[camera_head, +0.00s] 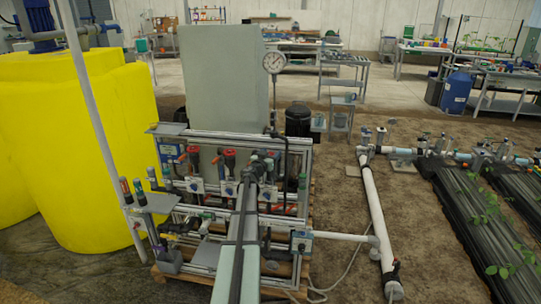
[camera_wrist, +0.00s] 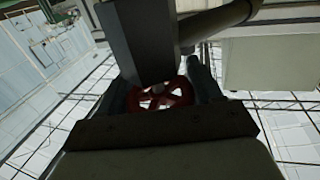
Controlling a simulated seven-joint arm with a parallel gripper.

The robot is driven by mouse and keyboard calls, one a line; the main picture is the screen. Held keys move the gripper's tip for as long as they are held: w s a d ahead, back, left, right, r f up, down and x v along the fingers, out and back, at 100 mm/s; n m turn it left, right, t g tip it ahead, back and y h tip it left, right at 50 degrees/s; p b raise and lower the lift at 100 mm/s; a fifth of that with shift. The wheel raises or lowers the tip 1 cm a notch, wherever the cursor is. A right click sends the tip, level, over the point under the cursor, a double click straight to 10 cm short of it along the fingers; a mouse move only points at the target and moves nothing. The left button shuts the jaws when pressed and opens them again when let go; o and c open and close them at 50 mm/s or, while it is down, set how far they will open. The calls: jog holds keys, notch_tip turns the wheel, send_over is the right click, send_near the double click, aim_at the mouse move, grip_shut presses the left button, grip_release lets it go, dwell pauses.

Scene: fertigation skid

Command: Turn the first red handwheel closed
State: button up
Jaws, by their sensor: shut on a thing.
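In the wrist view a red handwheel (camera_wrist: 172,98) with spokes sits between the two dark fingers of my gripper (camera_wrist: 160,92). The fingers are shut on it, one on each side. A dark block in front hides the wheel's upper part. In the head view my arm reaches forward to the skid, and my gripper (camera_head: 258,166) is at its upper row of valves. The wheel it holds is mostly hidden there. Other red-topped valve parts (camera_head: 229,156) show to the left of my gripper. How far the wheel is turned cannot be told.
The skid's grey frame (camera_head: 215,134) and pipes closely surround my gripper. A large yellow tank (camera_head: 75,140) stands left, and a grey cabinet (camera_head: 222,75) stands behind. A pressure gauge (camera_head: 274,62) rises on a stem. A white pipe (camera_head: 374,205) runs along the soil at right.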

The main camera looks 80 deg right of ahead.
jog(key=shift+m+g, duration=0.3)
jog(key=shift+g, duration=0.1)
jog(key=m+g+y, duration=0.1)
jog(key=g, duration=0.1)
jog(key=m+g+y, duration=0.1)
jog(key=m+g, duration=0.1)
jog(key=m+g+y, duration=0.1)
jog(key=g, duration=0.1)
jog(key=shift+s, duration=0.25)
jog(key=shift+s+a+m+g+y, duration=0.15)
jog(key=shift+a+m+g+y, duration=0.05)
jog(key=shift+m+g+y, duration=0.95)
jog(key=shift+s+a+m+g+y, duration=0.1)
jog(key=shift+a+m+g+y, duration=0.05)
jog(key=shift+m+g+y, duration=0.95)
jog(key=shift+s+a+y, duration=0.1)
jog(key=shift+y, duration=0.35)
jog(key=o, duration=1.1)
jog(key=shift+c, duration=0.2)
jog(key=v, duration=1.3)
jog(key=shift+w+a, duration=0.2)
jog(key=shift+w, duration=0.15)
